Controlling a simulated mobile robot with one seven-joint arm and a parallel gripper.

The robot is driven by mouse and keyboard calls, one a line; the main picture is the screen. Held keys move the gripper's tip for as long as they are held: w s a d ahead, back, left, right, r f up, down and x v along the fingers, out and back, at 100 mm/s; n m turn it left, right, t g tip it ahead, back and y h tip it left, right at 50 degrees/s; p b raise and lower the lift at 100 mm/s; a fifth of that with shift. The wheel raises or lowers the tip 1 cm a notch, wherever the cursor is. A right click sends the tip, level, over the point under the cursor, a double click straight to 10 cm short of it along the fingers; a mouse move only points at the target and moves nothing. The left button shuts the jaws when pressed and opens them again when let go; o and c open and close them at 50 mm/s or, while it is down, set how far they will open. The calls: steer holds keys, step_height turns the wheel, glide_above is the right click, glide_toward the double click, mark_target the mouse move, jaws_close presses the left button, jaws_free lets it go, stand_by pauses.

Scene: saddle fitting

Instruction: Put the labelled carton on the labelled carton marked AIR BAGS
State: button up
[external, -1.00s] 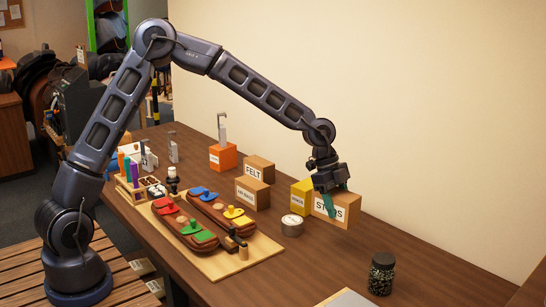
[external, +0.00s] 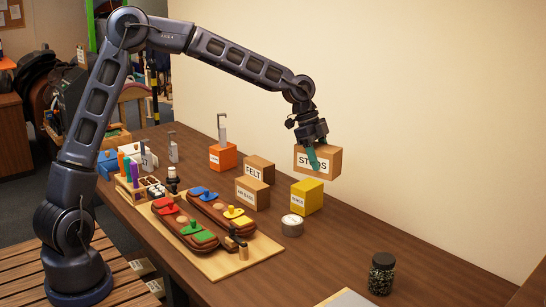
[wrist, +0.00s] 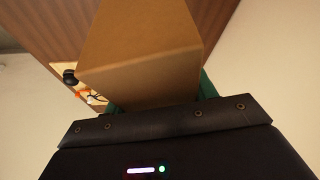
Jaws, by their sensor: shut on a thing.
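My gripper (external: 313,157) is shut on a tan carton labelled STUDS (external: 329,161) and holds it in the air above the table, above and behind the yellow box. In the wrist view the carton (wrist: 140,55) fills the space in front of the gripper (wrist: 158,98), between green fingers. Its label is not visible there. The AIR BAGS carton (external: 245,195) stands on the table to the left of and below the held carton. Its top is bare. The FELT carton (external: 255,171) stands right behind it.
A yellow box (external: 307,197) and a round white-topped tin (external: 292,225) stand right of the AIR BAGS carton. An orange box (external: 222,157) stands to its left. A wooden board (external: 222,269) with brown leather pieces lies in front. A dark jar (external: 382,273) stands far right.

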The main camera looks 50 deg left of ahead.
steer(key=w+a+r+n+t, duration=0.1)
steer(key=a+r+n, duration=0.2)
steer(key=a, duration=1.4)
step_height(320, 180, up, 3)
steer(key=n+t+y, duration=0.1)
steer(key=n, duration=0.2)
glide_above(260, 182)
steer(key=s+a, duration=0.1)
steer(key=s, duration=0.1)
step_height(260, 182, down, 20)
steer(key=shift+w+a+r, duration=0.1)
steer(key=o, duration=1.1)
steer(key=shift+f, duration=0.2)
steer(key=shift+o, duration=0.2)
